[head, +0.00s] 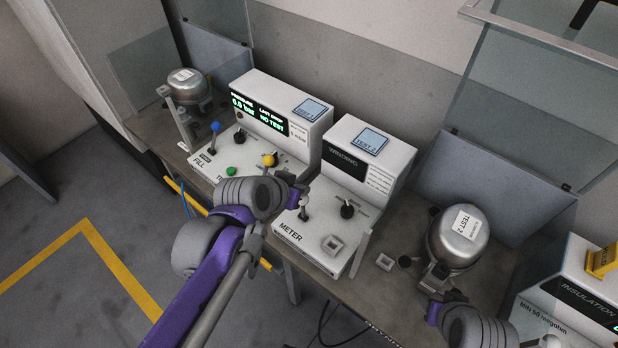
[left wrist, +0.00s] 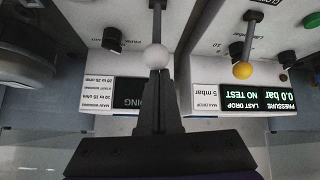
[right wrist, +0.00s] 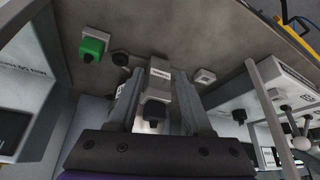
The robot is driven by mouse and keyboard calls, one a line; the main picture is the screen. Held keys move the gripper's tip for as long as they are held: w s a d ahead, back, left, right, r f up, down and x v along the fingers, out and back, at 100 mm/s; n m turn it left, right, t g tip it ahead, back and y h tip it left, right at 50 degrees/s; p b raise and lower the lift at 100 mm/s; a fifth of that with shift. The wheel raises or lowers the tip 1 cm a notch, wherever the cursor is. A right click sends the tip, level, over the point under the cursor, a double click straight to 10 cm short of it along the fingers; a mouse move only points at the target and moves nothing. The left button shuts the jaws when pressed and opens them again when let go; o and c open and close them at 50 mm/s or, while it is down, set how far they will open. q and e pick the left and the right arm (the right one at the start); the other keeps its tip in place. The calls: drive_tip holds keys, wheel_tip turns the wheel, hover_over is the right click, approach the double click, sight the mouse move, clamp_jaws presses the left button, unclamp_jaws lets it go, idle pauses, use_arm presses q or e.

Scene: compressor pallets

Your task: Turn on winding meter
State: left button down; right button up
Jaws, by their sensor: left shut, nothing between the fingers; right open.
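The winding meter (head: 355,190) is a white box with a sloped front panel. Its WINDING display (head: 344,161) is dark. Its panel has a lever (head: 304,211) and a black knob (head: 347,210). My left gripper (head: 297,193) is shut and empty over the meter's left side, by the lever. In the left wrist view, the lever's white ball (left wrist: 155,57) is right at the shut fingertips (left wrist: 156,75); I cannot tell whether they touch. My right gripper (head: 443,297) is open in front of the TEST 2 compressor (head: 458,237). In the right wrist view its fingers (right wrist: 158,100) stand either side of a grey labelled block (right wrist: 159,72).
The pressure tester (head: 262,120), left of the meter, is lit and reads 0.0 bar and NO TEST. It has blue, green and yellow controls. Another compressor (head: 187,90) stands far left. The insulation tester (head: 575,300) is at right. Clear panels stand behind the bench.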

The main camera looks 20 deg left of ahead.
use_arm(q)
drive_tip(key=s, duration=0.1)
drive_tip(key=s+a+f+t+p, duration=0.1)
drive_tip(key=s, duration=0.1)
drive_tip(key=s+t, duration=0.1)
drive_tip(key=s, duration=0.1)
drive_tip(key=shift+a+f+h+p, duration=0.15)
drive_tip(key=shift+a+h+p, duration=0.25)
use_arm(e)
drive_tip(key=r, duration=0.1)
drive_tip(key=w+r, duration=0.1)
drive_tip(key=shift+r, duration=0.35)
use_arm(q)
drive_tip(key=shift+s+f, duration=0.1)
drive_tip(key=shift+f, duration=0.1)
drive_tip(key=shift+r, duration=0.1)
